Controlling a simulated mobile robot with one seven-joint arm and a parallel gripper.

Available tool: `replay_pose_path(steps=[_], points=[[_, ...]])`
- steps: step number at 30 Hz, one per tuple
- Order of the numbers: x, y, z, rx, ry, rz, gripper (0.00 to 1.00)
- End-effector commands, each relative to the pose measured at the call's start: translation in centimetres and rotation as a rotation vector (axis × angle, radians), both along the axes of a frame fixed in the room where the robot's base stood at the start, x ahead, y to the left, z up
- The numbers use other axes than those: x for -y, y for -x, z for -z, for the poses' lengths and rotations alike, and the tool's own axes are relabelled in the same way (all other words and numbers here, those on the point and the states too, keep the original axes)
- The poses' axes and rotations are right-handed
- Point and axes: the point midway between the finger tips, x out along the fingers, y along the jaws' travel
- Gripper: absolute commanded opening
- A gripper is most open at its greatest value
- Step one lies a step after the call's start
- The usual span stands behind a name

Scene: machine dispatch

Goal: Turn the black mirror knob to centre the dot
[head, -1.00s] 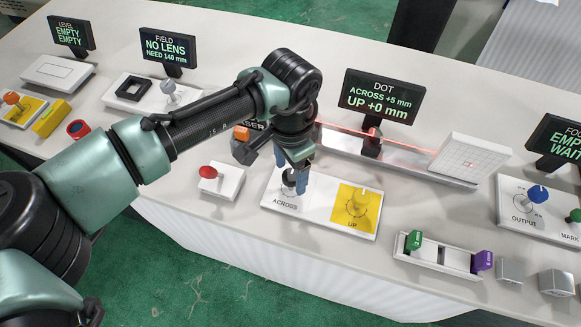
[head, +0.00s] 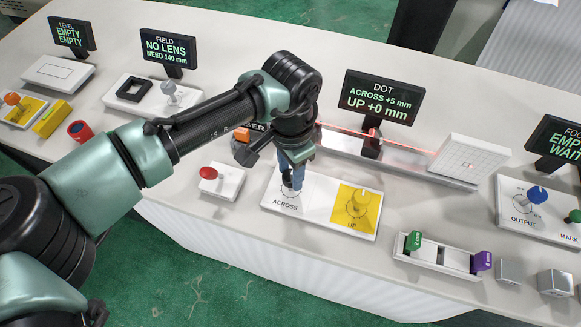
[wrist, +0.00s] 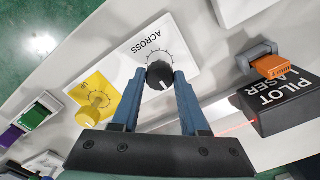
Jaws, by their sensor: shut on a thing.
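The black knob (wrist: 160,74) stands on the white ACROSS half of a two-knob panel (head: 315,216). My gripper (wrist: 158,72) is shut on it, one blue finger on each side. In the head view my gripper (head: 292,181) comes down from above and its fingers mostly hide the knob. The DOT display (head: 383,96) reads ACROSS +5 mm, UP +0 mm. A red beam runs right toward the white gridded target block (head: 470,158); the dot on it is too small to place.
A yellow UP knob (head: 361,199) stands right of the held knob. A red button (head: 208,172) is left of the panel. A rack with green and purple pieces (head: 440,256) stands front right.

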Motion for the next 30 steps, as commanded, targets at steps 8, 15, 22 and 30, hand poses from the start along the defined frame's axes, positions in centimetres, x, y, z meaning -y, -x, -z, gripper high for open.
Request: replay_pose_path(steps=[8,15,22,30], points=[[0.18,0.13,-0.44,-0.004,0.006,-0.142,0.0],[0.24,0.19,-0.59,-0.007,0.007,-0.355,0.0],[0.29,0.3,-0.64,-0.009,0.005,-0.535,0.0],[0.34,0.33,-0.57,-0.009,0.003,-0.7,0.0]])
